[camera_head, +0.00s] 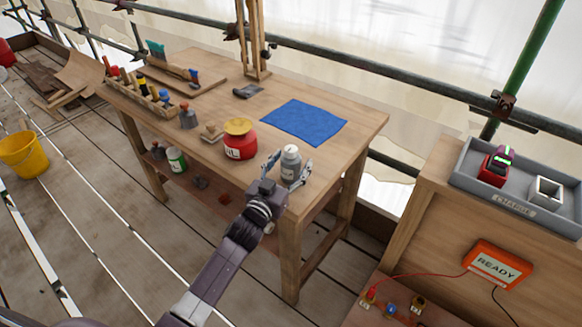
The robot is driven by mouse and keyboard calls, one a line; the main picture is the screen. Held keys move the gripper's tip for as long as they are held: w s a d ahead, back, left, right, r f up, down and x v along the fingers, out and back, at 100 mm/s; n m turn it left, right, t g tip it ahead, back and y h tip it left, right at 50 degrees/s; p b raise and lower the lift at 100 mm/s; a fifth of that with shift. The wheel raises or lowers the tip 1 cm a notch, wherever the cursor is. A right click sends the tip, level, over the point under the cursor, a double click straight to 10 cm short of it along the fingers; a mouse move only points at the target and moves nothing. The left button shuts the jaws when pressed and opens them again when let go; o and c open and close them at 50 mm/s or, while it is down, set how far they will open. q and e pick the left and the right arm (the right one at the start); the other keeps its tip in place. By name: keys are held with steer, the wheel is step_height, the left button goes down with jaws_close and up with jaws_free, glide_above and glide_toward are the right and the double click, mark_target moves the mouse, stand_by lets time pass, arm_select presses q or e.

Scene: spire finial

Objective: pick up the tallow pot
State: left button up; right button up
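A small grey container with a pale cap (290,160) stands at the near right corner of the wooden workbench (362,122). Its label is too small to read, so I cannot tell for sure that it is the tallow pot. My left gripper (289,164) reaches in from the near side with its fingers spread on both sides of the container. Gaps show between the fingertips and its sides. A red pot with a yellow lid (239,140) stands to its left; its label is only partly readable. My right gripper is not in view.
A blue cloth (304,121) lies behind the container. A wooden block (211,133), a grey bottle (187,117) and a tool rack (139,94) stand farther left. A lower shelf holds a green jar (176,159). A grey charge tray (513,203) is at the right.

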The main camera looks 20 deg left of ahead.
arm_select(q)
steer(key=c, duration=1.3)
steer(key=shift+o, duration=0.2)
